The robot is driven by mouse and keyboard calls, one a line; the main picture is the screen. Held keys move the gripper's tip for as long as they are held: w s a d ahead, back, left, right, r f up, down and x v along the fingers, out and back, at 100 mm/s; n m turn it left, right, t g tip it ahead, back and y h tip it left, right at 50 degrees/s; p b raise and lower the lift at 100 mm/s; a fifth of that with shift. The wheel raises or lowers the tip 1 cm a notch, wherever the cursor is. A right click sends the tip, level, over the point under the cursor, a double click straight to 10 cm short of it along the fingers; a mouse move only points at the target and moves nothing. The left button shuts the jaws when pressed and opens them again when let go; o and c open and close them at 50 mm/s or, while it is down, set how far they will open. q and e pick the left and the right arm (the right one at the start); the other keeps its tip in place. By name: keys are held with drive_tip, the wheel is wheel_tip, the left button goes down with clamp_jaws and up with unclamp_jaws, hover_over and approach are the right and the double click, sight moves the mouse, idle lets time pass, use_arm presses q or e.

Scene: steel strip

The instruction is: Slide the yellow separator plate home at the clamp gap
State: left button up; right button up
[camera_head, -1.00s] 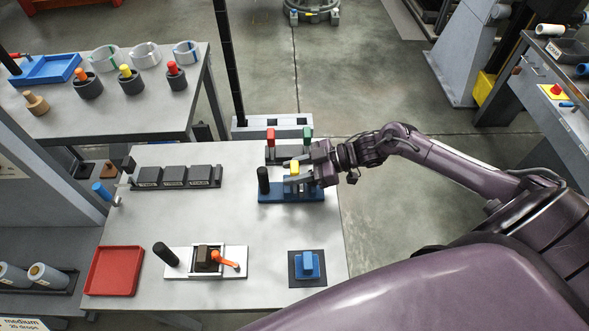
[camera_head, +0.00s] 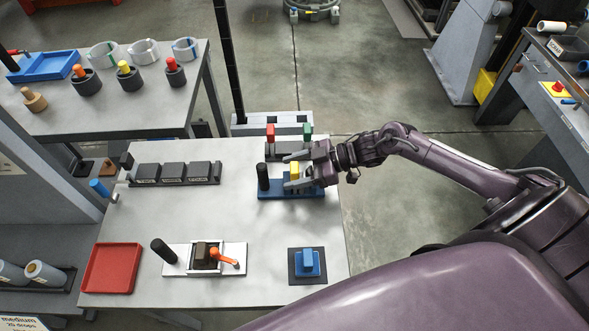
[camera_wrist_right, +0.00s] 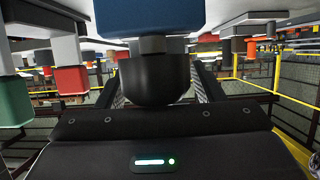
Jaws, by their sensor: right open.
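A black post (camera_head: 263,176) rises from the base's left end. Whether a finger touches the plate, or the plate is fully seated, I cannot tell. My left gripper is out of view.
A rack with a red block (camera_head: 270,133) and a green block (camera_head: 308,132) stands just behind. A dark block row (camera_head: 174,173), red tray (camera_head: 112,268), white fixture with orange lever (camera_head: 232,248) and blue block (camera_head: 309,262) share the table. The table's middle is clear.

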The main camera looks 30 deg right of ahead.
drive_tip(key=shift+s+d+f, duration=0.1)
drive_tip(key=b+v, duration=0.1)
drive_tip(key=v, duration=0.5)
drive_tip(key=shift+d, duration=0.15)
drive_tip(key=shift+s+d+r, duration=0.2)
drive_tip(key=shift+d+r, duration=0.3)
drive_tip(key=shift+s+f, duration=0.1)
